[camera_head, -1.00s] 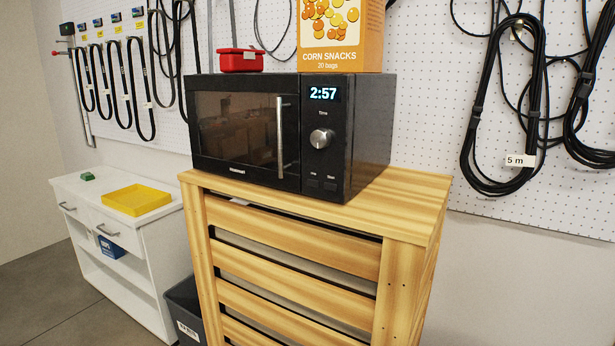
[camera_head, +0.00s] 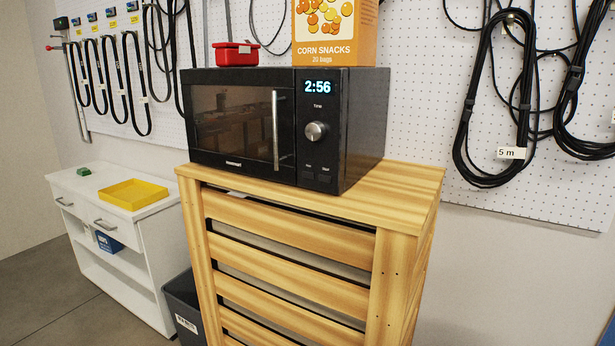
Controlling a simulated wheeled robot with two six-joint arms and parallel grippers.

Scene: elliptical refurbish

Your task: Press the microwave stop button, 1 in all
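A black microwave (camera_head: 338,150) stands on a slatted wooden cabinet, its door shut, with a vertical silver handle (camera_head: 276,130). Its display (camera_head: 318,87) reads 2:56. Below the display is a round silver knob (camera_head: 315,131) marked Time. Under the knob are two small dark buttons side by side; the left one (camera_head: 307,174) has a label too small to read clearly, and the right one (camera_head: 325,178) appears to say Start. Neither of my grippers is in view.
An orange corn snacks box (camera_head: 325,35) and a red container (camera_head: 236,54) sit on top of the microwave. The wooden cabinet (camera_head: 400,190) has bare top to its right. A white drawer unit (camera_head: 125,235) with a yellow tray (camera_head: 133,194) and a dark bin (camera_head: 183,300) stand left.

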